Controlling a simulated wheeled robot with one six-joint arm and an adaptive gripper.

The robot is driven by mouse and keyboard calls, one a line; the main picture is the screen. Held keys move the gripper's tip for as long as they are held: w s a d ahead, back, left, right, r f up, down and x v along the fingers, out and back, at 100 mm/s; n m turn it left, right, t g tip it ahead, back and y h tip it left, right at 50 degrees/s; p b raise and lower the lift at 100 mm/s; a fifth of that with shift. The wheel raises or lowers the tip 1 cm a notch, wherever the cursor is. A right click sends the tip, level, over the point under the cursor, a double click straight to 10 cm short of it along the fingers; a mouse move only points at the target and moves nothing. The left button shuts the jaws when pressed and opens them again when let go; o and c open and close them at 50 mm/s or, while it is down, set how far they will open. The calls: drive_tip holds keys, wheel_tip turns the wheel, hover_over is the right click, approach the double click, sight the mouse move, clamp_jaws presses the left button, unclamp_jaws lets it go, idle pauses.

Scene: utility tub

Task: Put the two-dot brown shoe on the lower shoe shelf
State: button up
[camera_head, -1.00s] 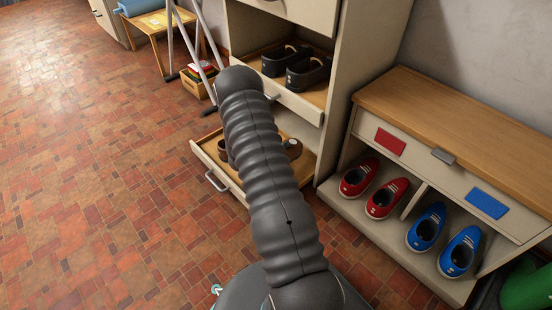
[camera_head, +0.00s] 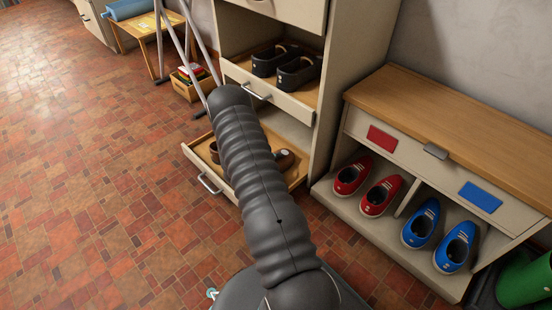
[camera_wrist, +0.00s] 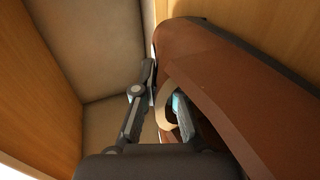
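Two brown shoes are in the head view at the low pulled-out drawer; my arm hides part of each. The right one (camera_head: 286,159) shows at the right of my arm, the left one (camera_head: 214,152) at its left. The wrist view shows a brown shoe (camera_wrist: 225,85) large and close. My gripper (camera_wrist: 164,98) has one finger outside the shoe's wall and the other inside its opening, close together with the wall between them. No dots can be made out. The head view hides my gripper behind my arm. The lower drawer shelf (camera_head: 204,168) has a wooden floor.
An upper drawer (camera_head: 285,104) with two black shoes (camera_head: 297,72) is pulled out above. A low bench (camera_head: 450,120) at the right holds red shoes (camera_head: 380,195) and blue shoes (camera_head: 456,246). A crate (camera_head: 186,88) stands behind. The tiled floor at left is clear.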

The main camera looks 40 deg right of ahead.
drive_tip(key=shift+o, duration=1.2)
